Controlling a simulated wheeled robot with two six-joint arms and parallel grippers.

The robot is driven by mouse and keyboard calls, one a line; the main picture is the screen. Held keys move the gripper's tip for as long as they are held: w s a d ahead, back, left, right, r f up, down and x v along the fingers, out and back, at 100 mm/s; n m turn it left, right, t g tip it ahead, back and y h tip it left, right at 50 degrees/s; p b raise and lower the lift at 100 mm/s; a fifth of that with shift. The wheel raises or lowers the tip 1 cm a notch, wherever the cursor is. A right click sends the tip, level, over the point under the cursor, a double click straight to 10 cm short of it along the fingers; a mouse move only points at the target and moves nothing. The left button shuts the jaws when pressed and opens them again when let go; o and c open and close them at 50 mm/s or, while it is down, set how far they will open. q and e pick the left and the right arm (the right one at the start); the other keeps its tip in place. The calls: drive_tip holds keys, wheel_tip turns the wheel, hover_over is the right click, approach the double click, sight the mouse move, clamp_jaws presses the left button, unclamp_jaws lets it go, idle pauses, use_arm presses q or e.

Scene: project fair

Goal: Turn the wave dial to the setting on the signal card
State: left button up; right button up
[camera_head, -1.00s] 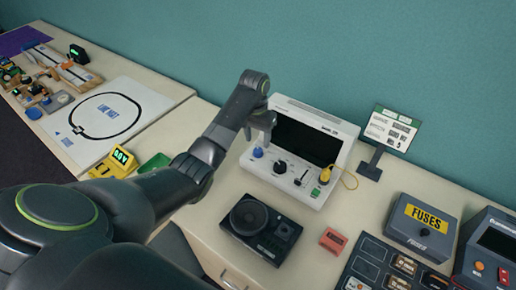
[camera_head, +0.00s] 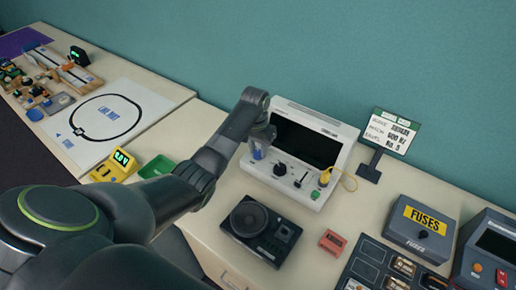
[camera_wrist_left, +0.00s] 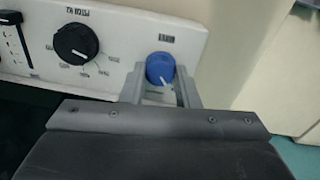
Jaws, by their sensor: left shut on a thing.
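The white signal generator (camera_head: 312,182) stands against the wall with a dark screen. A blue dial (camera_wrist_left: 160,68) with a white pointer line sits on its front panel; a larger black dial (camera_wrist_left: 75,42) is beside it. I cannot read the labels over the dials. My left gripper (camera_head: 260,147) is shut on the blue dial, with one finger on each side in the left wrist view. The signal card (camera_head: 391,132) stands right of the generator; its top line appears to read SQUARE, and smaller text is unclear. My right gripper is not in view.
A black speaker box (camera_head: 259,229) and a small red box (camera_head: 332,241) lie in front of the generator. A grey FUSES box (camera_head: 420,229) stands farther right.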

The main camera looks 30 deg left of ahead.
use_arm(q)
drive_tip(key=shift+r, duration=0.1)
drive_tip(key=shift+m+p, duration=0.6)
drive_tip(key=shift+r+m+p, duration=0.1)
drive_tip(key=shift+m+p, duration=0.6)
drive_tip(key=shift+m, duration=0.4)
drive_tip(key=shift+w+m+p, duration=0.1)
drive_tip(key=shift+m+p, duration=0.75)
drive_tip(key=shift+m, duration=1.35)
drive_tip(key=shift+d, duration=0.1)
drive_tip(key=o, duration=1)
